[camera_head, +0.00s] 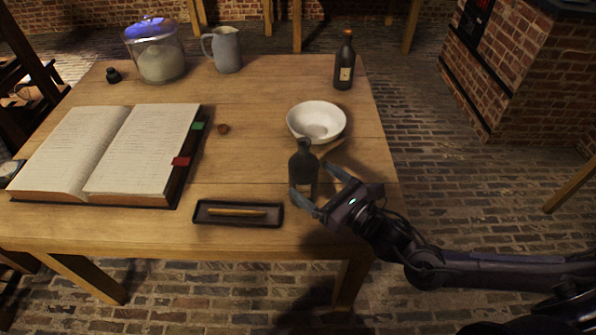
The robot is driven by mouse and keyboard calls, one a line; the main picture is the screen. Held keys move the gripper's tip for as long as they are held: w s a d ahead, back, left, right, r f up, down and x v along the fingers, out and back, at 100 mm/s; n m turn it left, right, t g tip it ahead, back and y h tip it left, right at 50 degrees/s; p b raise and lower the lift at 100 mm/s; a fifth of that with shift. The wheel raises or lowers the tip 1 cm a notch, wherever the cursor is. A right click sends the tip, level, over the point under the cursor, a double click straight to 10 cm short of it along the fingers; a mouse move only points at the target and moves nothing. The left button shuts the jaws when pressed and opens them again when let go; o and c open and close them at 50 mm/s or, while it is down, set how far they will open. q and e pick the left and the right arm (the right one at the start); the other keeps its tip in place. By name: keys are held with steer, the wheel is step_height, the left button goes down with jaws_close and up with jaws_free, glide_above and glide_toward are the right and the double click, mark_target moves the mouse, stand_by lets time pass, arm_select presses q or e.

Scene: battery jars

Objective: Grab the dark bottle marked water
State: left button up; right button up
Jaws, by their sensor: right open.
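A dark bottle (303,168) stands upright on the wooden table near its front right. Its label is too small and partly hidden to read. My right gripper (315,185) comes in from the right and is open, with its two fingers around or beside the dark bottle; whether they touch it I cannot tell. A second dark bottle (344,62) with an orange-brown top and a pale label stands at the back right of the table; its label is also unreadable. My left gripper is not in view.
A white bowl (316,121) sits just behind the near bottle. A black tray (207,213) with a pencil-like stick lies to its left. An open book (110,150), a grey jug (227,50) and a glass jar (157,55) stand further left and back. The table's right edge is close.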

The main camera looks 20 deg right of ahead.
mark_target(298, 167)
steer(key=x, duration=0.6)
steer(key=shift+f, duration=0.1)
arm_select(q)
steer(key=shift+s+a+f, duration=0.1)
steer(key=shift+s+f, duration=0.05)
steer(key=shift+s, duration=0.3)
arm_select(e)
steer(key=shift+w, duration=0.1)
steer(key=c, duration=1.3)
arm_select(q)
steer(key=shift+p, duration=0.3)
arm_select(e)
steer(key=shift+r, duration=0.3)
